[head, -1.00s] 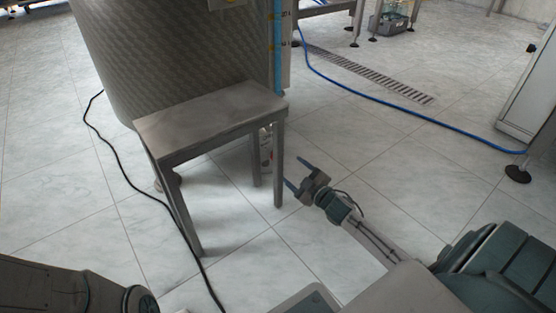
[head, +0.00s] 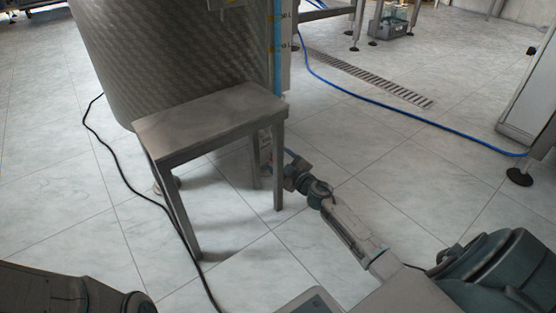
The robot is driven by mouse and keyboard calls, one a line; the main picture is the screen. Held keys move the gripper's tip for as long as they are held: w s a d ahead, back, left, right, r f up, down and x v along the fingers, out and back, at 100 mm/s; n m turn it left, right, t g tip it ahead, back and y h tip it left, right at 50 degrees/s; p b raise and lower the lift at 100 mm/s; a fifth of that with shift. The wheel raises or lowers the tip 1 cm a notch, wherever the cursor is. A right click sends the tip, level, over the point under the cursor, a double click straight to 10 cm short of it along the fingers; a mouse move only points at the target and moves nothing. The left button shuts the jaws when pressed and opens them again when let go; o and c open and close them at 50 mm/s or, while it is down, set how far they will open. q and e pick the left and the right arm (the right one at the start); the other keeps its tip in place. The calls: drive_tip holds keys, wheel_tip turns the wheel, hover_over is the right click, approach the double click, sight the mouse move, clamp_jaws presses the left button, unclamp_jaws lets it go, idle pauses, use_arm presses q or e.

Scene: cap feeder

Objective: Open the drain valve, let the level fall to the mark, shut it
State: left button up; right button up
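A large steel tank (head: 170,55) stands at the upper left. A blue level strip (head: 277,45) with marks runs down its right side; its figures are too small to read surely. A fitting with a white tag (head: 265,141) shows low behind the right legs of a steel table, mostly hidden; I cannot make out a valve handle. My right gripper (head: 284,167) is beside the table's front right leg, partly behind it, close to that fitting. Its fingers are mostly hidden, so its opening and any contact cannot be seen. My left arm shows at the lower left, its gripper out of frame.
The steel table (head: 210,115) stands in front of the tank, its legs close to my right gripper. A black cable (head: 130,178) lies on the floor at left. A blue hose (head: 400,113) and floor grate (head: 375,80) lie at right.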

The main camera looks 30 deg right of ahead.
drive_tip(key=shift+w, duration=0.5)
drive_tip(key=c, duration=1)
drive_tip(key=shift+a+n+p, duration=0.1)
drive_tip(key=shift+n+p, duration=0.2)
drive_tip(key=shift+n, duration=0.8)
drive_tip(key=shift+f+n, duration=0.1)
drive_tip(key=shift+n, duration=1.3)
drive_tip(key=o, duration=1)
